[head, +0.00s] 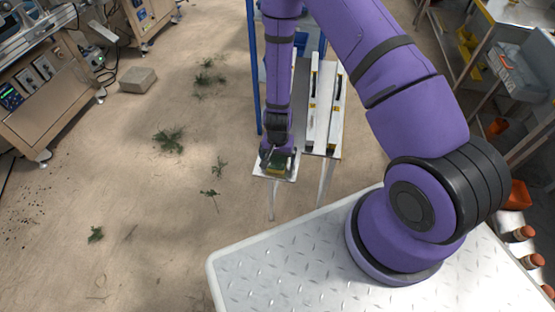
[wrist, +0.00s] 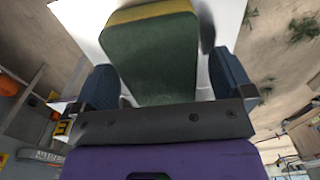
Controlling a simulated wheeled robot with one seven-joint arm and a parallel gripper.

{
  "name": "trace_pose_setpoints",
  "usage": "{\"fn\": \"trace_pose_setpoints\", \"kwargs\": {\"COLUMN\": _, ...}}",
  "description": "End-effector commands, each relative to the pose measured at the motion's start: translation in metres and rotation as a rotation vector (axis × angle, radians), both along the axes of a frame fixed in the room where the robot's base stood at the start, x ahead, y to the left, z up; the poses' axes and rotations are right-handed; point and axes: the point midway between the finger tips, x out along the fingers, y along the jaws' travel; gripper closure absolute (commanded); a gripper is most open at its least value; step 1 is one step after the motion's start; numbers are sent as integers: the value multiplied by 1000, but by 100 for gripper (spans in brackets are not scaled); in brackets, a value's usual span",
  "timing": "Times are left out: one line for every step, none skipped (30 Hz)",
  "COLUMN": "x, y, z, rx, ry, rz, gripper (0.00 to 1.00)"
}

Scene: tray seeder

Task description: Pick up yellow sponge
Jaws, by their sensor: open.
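The yellow sponge (wrist: 152,58) lies on a white surface (wrist: 225,18). Its near face is dark green and a yellow layer shows along its far edge in the wrist view. In the head view the sponge (head: 278,169) is a small green and yellow patch at the near end of a narrow white surface (head: 261,171). My gripper (wrist: 165,82) is open, with one dark finger on each side of the sponge. Gaps show between the fingers and the sponge. In the head view my gripper (head: 278,156) is over the sponge and partly hides it.
Pale rails (head: 323,105) run beside the sponge's surface on the right. A blue post (head: 253,70) stands to its left. Machine cabinets (head: 45,100) are at the left, shelving with bins (head: 515,70) at the right. The floor between has plant scraps (head: 170,140) and a block (head: 138,80).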

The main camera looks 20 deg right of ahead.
Motion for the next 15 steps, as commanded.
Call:
{"fn": "trace_pose_setpoints", "kwargs": {"x": 0, "y": 0, "z": -1, "rx": 0, "ry": 0, "rz": 0, "gripper": 1}}
{"fn": "trace_pose_setpoints", "kwargs": {"x": 0, "y": 0, "z": -1, "rx": 0, "ry": 0, "rz": 0, "gripper": 1}}
{"fn": "trace_pose_setpoints", "kwargs": {"x": 0, "y": 0, "z": -1, "rx": 0, "ry": 0, "rz": 0, "gripper": 1}}
{"fn": "trace_pose_setpoints", "kwargs": {"x": 0, "y": 0, "z": -1, "rx": 0, "ry": 0, "rz": 0, "gripper": 1}}
{"fn": "trace_pose_setpoints", "kwargs": {"x": 0, "y": 0, "z": -1, "rx": 0, "ry": 0, "rz": 0, "gripper": 1}}
{"fn": "trace_pose_setpoints", "kwargs": {"x": 0, "y": 0, "z": -1, "rx": 0, "ry": 0, "rz": 0, "gripper": 1}}
{"fn": "trace_pose_setpoints", "kwargs": {"x": 0, "y": 0, "z": -1, "rx": 0, "ry": 0, "rz": 0, "gripper": 3}}
{"fn": "trace_pose_setpoints", "kwargs": {"x": 0, "y": 0, "z": -1, "rx": 0, "ry": 0, "rz": 1, "gripper": 10}}
{"fn": "trace_pose_setpoints", "kwargs": {"x": 0, "y": 0, "z": -1, "rx": 0, "ry": 0, "rz": 1, "gripper": 19}}
{"fn": "trace_pose_setpoints", "kwargs": {"x": 0, "y": 0, "z": -1, "rx": 0, "ry": 0, "rz": 1, "gripper": 26}}
{"fn": "trace_pose_setpoints", "kwargs": {"x": 0, "y": 0, "z": -1, "rx": 0, "ry": 0, "rz": 1, "gripper": 33}}
{"fn": "trace_pose_setpoints", "kwargs": {"x": 0, "y": 0, "z": -1, "rx": 0, "ry": 0, "rz": 1, "gripper": 42}}
{"fn": "trace_pose_setpoints", "kwargs": {"x": 0, "y": 0, "z": -1, "rx": 0, "ry": 0, "rz": 1, "gripper": 49}}
{"fn": "trace_pose_setpoints", "kwargs": {"x": 0, "y": 0, "z": -1, "rx": 0, "ry": 0, "rz": 1, "gripper": 53}}
{"fn": "trace_pose_setpoints", "kwargs": {"x": 0, "y": 0, "z": -1, "rx": 0, "ry": 0, "rz": 1, "gripper": 54}}
